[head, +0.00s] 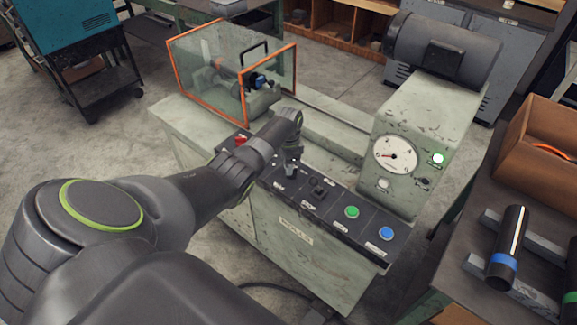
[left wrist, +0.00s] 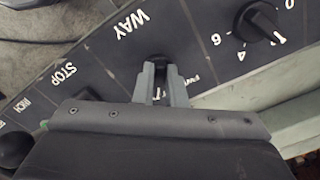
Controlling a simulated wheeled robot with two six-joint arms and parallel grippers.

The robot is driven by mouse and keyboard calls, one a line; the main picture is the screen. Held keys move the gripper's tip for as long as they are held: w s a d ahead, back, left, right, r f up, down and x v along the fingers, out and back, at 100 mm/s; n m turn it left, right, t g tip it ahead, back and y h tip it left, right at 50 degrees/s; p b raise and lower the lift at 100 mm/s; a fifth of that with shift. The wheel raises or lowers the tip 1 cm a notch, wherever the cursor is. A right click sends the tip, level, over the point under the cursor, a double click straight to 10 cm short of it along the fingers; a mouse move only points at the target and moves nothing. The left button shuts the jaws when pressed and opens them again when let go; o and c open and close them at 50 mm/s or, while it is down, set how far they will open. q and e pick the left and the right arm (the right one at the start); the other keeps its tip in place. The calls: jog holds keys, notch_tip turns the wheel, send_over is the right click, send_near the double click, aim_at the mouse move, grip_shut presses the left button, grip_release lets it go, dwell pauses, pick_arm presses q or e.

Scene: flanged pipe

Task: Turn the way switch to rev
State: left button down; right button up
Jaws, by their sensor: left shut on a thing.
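The way switch (left wrist: 159,64) is a small black knob on the dark control panel, beside the white WAY label (left wrist: 131,24) in the left wrist view. My left gripper (left wrist: 162,76) has its two grey fingers shut on either side of this knob. In the head view my left gripper (head: 291,168) reaches down to the panel (head: 268,182), and it hides most of what it holds. A partly covered FWD label (left wrist: 205,80) shows beside the fingers. The REV label cannot be made out. My right gripper is not in view.
A numbered selector knob (left wrist: 258,22) sits close to the switch. Along the panel are a green button (head: 351,212) and a blue button (head: 386,233). A gauge (head: 395,156) and an orange-framed clear guard (head: 208,85) stand behind. A table at right holds dark pipes (head: 510,240).

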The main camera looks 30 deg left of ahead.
pick_arm(q)
jog(key=c, duration=1.5)
grip_release()
jog(key=shift+r, duration=0.15)
jog(key=shift+r, duration=0.25)
notch_tip(320, 180, up, 17)
jog(key=shift+f+b, duration=0.15)
jog(key=shift+b, duration=0.5)
